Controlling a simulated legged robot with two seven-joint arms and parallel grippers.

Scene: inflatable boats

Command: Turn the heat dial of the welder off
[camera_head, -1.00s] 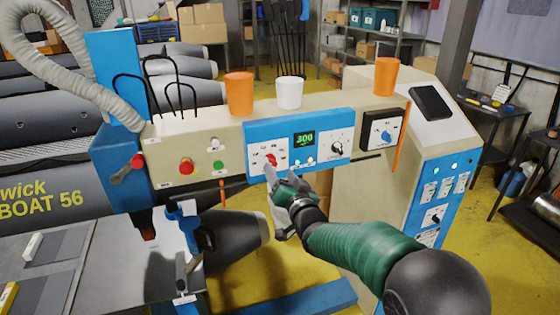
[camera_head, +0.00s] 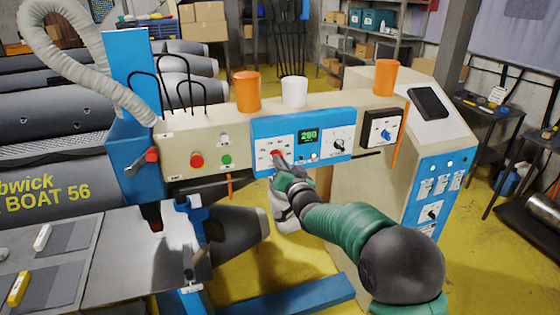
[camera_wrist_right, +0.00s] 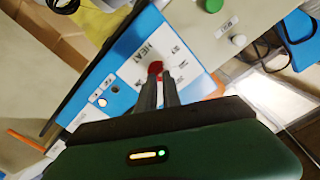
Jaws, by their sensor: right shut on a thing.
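The welder's blue control panel (camera_head: 312,122) faces me on the beige housing, with a green-lit number display (camera_head: 307,135) that seems to read 280. The red heat dial (camera_head: 277,154) is at the panel's lower left, partly covered by my right gripper (camera_head: 280,164). In the right wrist view the red dial (camera_wrist_right: 155,67) sits beside the HEAT label, between the tips of my two grey fingers (camera_wrist_right: 158,78). My right gripper is shut on this dial. The dial's exact pointer position is hidden. My left gripper is not in view.
A red button (camera_head: 197,160) and a green button (camera_head: 226,160) are left of the panel. Orange cups (camera_head: 247,91) and a white cup (camera_head: 294,92) stand on the housing.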

